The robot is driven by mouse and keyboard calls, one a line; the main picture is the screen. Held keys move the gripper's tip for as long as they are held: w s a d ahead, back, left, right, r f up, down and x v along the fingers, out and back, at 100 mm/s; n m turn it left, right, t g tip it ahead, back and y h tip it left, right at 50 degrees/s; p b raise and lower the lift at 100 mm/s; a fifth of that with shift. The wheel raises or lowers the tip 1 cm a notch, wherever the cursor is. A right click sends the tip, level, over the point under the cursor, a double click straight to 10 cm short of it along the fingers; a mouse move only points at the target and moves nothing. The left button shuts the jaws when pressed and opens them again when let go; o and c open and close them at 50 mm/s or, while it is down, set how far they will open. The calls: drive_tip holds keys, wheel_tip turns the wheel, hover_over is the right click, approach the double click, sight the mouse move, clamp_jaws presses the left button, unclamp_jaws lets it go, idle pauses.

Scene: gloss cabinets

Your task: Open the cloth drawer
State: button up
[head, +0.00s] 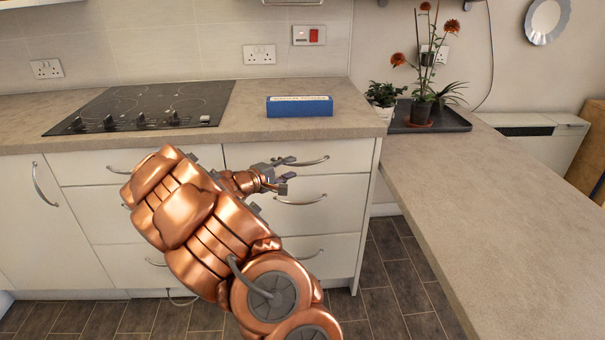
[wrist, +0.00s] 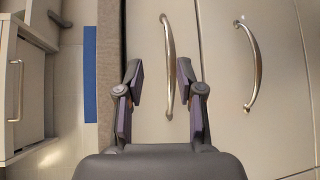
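A stack of white drawers with curved metal handles stands under the counter; no label shows which is the cloth drawer. My gripper (head: 284,176) is at the fronts of the right-hand stack, near the top drawer handle (head: 308,161) and above the second drawer handle (head: 301,200). In the wrist view, my gripper (wrist: 161,78) is open, and the top drawer handle (wrist: 167,60) appears between its fingertips, closer to the right finger. I cannot tell whether it touches the handle. The second handle (wrist: 249,66) is to the right there. The drawers look shut.
A blue box (head: 300,106) lies on the counter above the drawers, beside the black hob (head: 145,106). A tray with potted plants (head: 421,112) stands in the corner. A side counter (head: 470,190) runs along the right. Tiled floor shows between.

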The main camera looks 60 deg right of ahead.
sight(301, 165)
drive_tip(key=shift+n+t, duration=0.3)
drive_tip(key=x, duration=0.3)
drive_tip(key=w+f+x, duration=0.1)
drive_tip(key=x, duration=0.5)
drive_tip(key=shift+w+a+f, duration=0.1)
drive_tip(key=shift+w+f, duration=0.15)
clamp_jaws()
